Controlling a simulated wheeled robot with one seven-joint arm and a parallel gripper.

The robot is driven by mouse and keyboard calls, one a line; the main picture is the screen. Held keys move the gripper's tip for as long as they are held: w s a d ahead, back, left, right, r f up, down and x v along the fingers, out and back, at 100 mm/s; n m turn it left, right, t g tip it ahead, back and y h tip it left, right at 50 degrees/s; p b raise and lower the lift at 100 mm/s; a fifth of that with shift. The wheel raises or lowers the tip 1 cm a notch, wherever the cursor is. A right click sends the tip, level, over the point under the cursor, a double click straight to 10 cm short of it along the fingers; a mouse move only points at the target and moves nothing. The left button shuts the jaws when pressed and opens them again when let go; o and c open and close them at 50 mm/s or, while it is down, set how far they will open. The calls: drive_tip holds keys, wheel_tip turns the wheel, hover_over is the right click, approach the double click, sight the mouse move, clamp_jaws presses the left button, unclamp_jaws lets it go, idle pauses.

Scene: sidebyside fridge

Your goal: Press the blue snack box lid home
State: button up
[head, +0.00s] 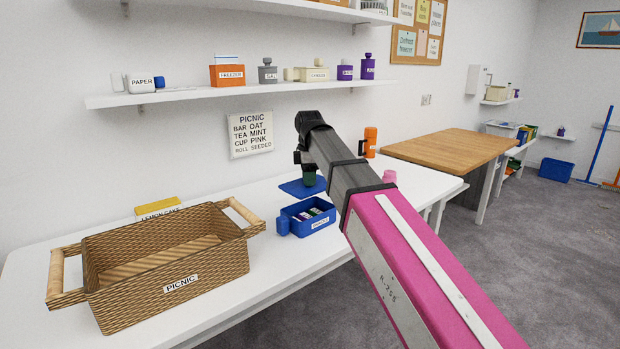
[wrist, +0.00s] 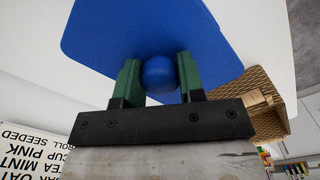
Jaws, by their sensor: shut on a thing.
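The blue snack box (head: 318,228) stands open on the white table in the head view, with small packs inside and a label on its front. Its flat blue lid (head: 290,187) is apart from it, just behind the box. My gripper (head: 310,178) is above the lid, partly hidden by my arm. In the wrist view the green fingers of my gripper (wrist: 160,80) are shut on the round blue knob (wrist: 159,73) of the lid (wrist: 140,30). I cannot tell whether the lid clears the table.
A wicker picnic basket (head: 172,280) stands at the left, with a yellow lemon cake box (head: 158,207) behind it. A pink item (head: 389,177) and an orange flask (head: 370,141) stand beyond my arm. The white table (head: 262,262) is bare between basket and snack box.

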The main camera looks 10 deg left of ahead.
drive_tip(key=shift+f, duration=2.85)
drive_tip(key=shift+f, duration=1.1)
drive_tip(key=o, duration=0.9)
wheel_tip(320, 180, up, 11)
drive_tip(key=shift+f, duration=0.15)
drive_tip(key=shift+s, duration=0.1)
